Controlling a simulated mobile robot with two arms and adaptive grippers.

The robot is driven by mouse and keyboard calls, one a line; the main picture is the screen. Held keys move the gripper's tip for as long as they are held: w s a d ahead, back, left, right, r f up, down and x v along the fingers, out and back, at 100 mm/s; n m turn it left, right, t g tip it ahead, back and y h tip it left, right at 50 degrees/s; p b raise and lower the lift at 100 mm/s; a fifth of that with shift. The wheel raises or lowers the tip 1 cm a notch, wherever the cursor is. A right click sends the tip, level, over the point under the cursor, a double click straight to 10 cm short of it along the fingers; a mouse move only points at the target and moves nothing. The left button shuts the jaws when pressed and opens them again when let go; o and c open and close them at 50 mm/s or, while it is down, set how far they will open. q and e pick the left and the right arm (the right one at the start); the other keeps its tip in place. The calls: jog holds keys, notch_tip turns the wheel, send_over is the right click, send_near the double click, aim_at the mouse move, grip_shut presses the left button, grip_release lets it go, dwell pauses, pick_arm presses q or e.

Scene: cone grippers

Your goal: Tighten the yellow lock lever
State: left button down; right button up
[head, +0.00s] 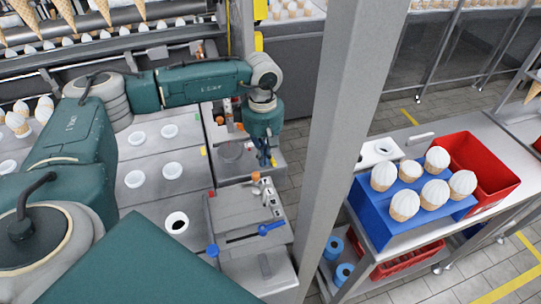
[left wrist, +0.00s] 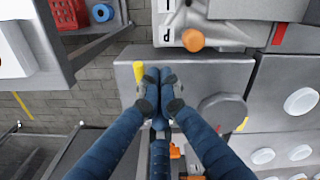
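The yellow lock lever (left wrist: 139,71) shows in the left wrist view as a short yellow piece on a grey metal plate. It is just left of and beyond my left gripper's fingertips (left wrist: 160,90); the lower end of the lever is close to the left fingertip, and I cannot tell if they touch. The blue fingers are brought together with nothing visible between them. In the head view my left gripper (head: 264,158) points down over the grey machine; the lever is hardly visible there. My right gripper is not in view.
A control panel (head: 268,199) with an orange knob (left wrist: 193,40) lies beside the plate. A round grey disc (left wrist: 222,112) is on the plate's right. A metal post (head: 335,120) stands right of the arm. A cart holds a blue cone rack (head: 390,233) and a red bin (head: 503,180).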

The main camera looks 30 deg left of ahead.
pick_arm(q)
jog(key=shift+f, duration=0.2)
jog(key=shift+f+b, duration=0.5)
jog(key=shift+b, duration=0.1)
jog(key=shift+f+b, duration=0.35)
jog(key=shift+f, duration=0.05)
